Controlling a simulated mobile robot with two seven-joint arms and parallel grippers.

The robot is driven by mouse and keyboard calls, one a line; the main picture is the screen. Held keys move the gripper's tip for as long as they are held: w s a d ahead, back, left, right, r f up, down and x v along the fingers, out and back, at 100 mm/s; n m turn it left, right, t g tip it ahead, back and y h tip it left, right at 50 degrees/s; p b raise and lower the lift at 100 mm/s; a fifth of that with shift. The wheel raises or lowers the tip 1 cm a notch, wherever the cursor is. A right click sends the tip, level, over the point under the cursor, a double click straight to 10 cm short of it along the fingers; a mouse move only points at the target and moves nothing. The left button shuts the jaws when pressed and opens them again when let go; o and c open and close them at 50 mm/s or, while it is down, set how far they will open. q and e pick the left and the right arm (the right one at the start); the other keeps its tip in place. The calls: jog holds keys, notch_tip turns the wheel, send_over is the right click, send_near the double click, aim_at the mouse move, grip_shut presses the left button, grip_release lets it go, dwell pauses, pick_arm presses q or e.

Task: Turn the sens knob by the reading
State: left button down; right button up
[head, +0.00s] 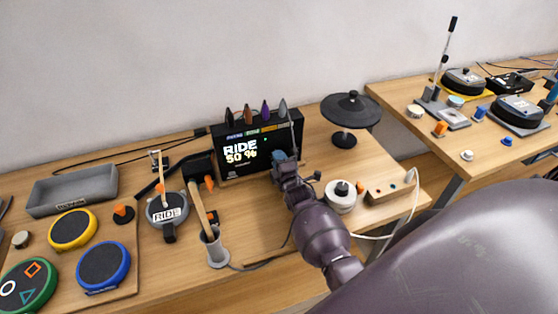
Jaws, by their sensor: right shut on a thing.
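A black drum module (228,169) stands at the back of the near bench. Its lit screen (241,152) reads "RIDE" and "50 %", with a small line too blurred to read. My right gripper (281,158) is at the right part of the module's front, with the arm coming from the lower right. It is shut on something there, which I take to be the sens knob. The knob itself is hidden by the jaws, so its angle cannot be seen. My left gripper is not in view.
A pad labelled "RIDE" (166,212) and a grey cup with sticks (215,251) stand left of my right arm. A black cymbal pad (351,108) is to the right. Blue (103,264) and yellow (73,229) pads lie far left. Cables cross the bench.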

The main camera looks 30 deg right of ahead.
jog(key=shift+m, duration=0.6)
jog(key=o, duration=0.9)
jog(key=shift+r, duration=0.1)
